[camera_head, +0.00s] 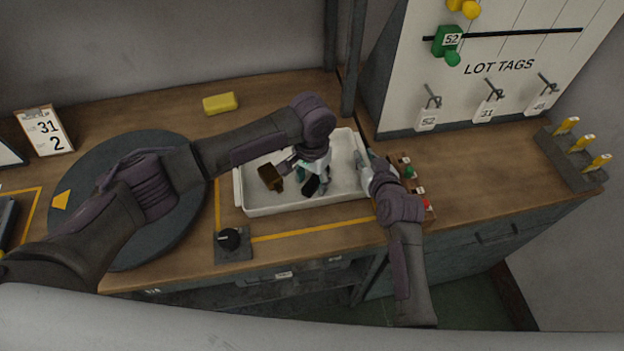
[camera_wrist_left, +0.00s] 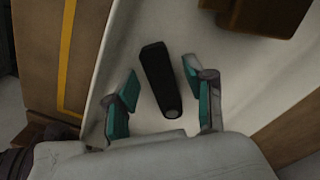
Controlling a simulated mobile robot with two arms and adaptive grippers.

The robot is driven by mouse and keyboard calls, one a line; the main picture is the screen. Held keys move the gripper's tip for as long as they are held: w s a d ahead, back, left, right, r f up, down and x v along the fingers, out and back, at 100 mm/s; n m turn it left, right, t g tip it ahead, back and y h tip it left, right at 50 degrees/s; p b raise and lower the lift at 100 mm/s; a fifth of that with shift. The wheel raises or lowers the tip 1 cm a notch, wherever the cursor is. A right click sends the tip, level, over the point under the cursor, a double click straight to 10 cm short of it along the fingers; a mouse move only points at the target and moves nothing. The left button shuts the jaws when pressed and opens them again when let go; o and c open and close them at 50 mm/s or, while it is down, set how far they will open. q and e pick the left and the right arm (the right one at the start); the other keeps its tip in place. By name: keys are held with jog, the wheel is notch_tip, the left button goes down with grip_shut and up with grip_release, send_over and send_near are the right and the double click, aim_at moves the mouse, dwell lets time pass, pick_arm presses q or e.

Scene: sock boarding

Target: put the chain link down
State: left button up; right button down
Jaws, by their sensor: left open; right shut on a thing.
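A black, elongated piece (camera_wrist_left: 162,88), which I take to be the chain link, lies on the floor of the white tray (camera_head: 262,206). My left gripper (camera_head: 312,176) is open above it. In the left wrist view the two teal fingers (camera_wrist_left: 158,82) stand on either side of the piece, with gaps showing. In the head view the piece (camera_head: 310,187) is partly hidden by that gripper. My right gripper (camera_head: 366,163) is at the tray's right end and appears shut on its rim; the exact contact is hard to see.
A brown block (camera_head: 270,177) is in the tray, left of the gripper. A dark round disc (camera_head: 100,165) lies left, under my left arm. A control box with buttons (camera_head: 418,188) is right of the tray, a knob (camera_head: 229,240) in front. A yellow block (camera_head: 220,103) lies behind.

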aim_at(312, 184)
pick_arm(q)
notch_tip(312, 184, up, 12)
dwell(0.4)
jog(key=shift+f, duration=0.1)
pick_arm(e)
jog(key=c, duration=0.9)
grip_release()
jog(key=shift+c, duration=0.2)
